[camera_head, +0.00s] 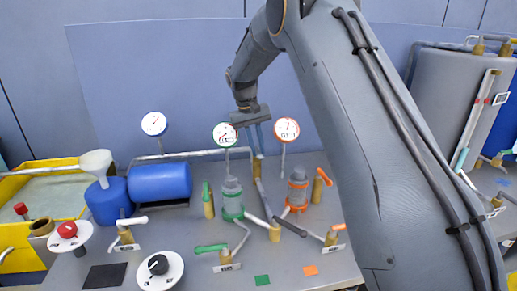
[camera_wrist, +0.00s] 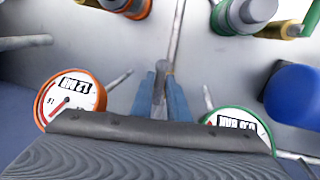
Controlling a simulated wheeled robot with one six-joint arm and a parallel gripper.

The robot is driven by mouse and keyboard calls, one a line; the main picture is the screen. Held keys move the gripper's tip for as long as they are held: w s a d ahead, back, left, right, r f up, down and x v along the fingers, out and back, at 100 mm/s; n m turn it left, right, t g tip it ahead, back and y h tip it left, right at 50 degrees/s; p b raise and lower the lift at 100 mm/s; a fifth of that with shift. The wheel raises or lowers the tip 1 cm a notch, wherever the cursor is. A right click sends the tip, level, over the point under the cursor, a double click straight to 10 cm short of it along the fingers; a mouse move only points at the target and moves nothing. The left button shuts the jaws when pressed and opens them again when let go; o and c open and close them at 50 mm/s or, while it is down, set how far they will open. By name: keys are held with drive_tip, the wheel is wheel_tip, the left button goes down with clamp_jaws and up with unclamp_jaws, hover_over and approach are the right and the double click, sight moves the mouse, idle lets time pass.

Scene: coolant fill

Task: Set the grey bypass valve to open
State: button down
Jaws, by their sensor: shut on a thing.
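My gripper (camera_head: 257,148) reaches down at the back of the grey bench, between two round gauges. Its blue fingers (camera_wrist: 160,95) are shut on the grey handle (camera_wrist: 160,72) of the bypass valve, with the handle between the fingertips. The brass valve body (camera_head: 257,168) shows just below the fingers in the head view. A grey pipe (camera_wrist: 175,35) runs away from the valve in the wrist view. The label and the exact handle angle are hidden or too small to read.
A green-rimmed gauge (camera_head: 226,134) and an orange-rimmed gauge (camera_head: 286,130) stand close on either side of my gripper. A green pump (camera_head: 232,200) and an orange pump (camera_head: 297,190) stand in front. A blue tank (camera_head: 160,182) lies to the left.

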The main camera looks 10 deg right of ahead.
idle(0.3)
drive_tip(key=shift+w+r, duration=0.1)
drive_tip(key=c, duration=1.7)
unclamp_jaws()
drive_tip(key=shift+a, duration=0.1)
drive_tip(key=r, duration=0.2)
drive_tip(key=a+r+b, duration=0.1)
drive_tip(key=r, duration=0.2)
drive_tip(key=r+b, duration=0.1)
drive_tip(key=r, duration=0.1)
drive_tip(key=shift+a+r, duration=0.2)
drive_tip(key=shift+r, duration=0.1)
